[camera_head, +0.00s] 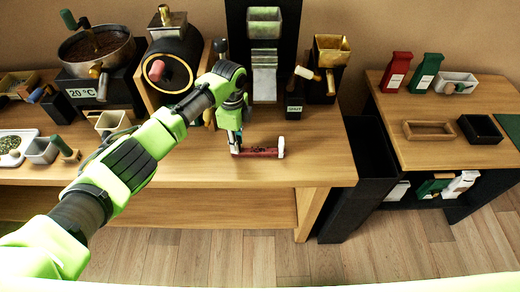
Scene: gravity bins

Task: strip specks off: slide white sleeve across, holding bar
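A dark red bar (260,152) lies level on or just above the wooden table near its front edge, with small dark specks along its top. A white sleeve (281,147) sits around or against its right end. My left gripper (235,148) comes down from above at the bar's left end. Its fingers are at the bar, but they are small and partly hidden by the wrist, so I cannot tell whether they are shut on it. My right gripper is not in view.
A black machine with a metal chute (264,75) stands behind the bar. A drum with a brass rim (168,75) and a pot of brown grains (97,47) stand at left. A second table (440,110) at right holds bags and trays. Bare tabletop lies around the bar.

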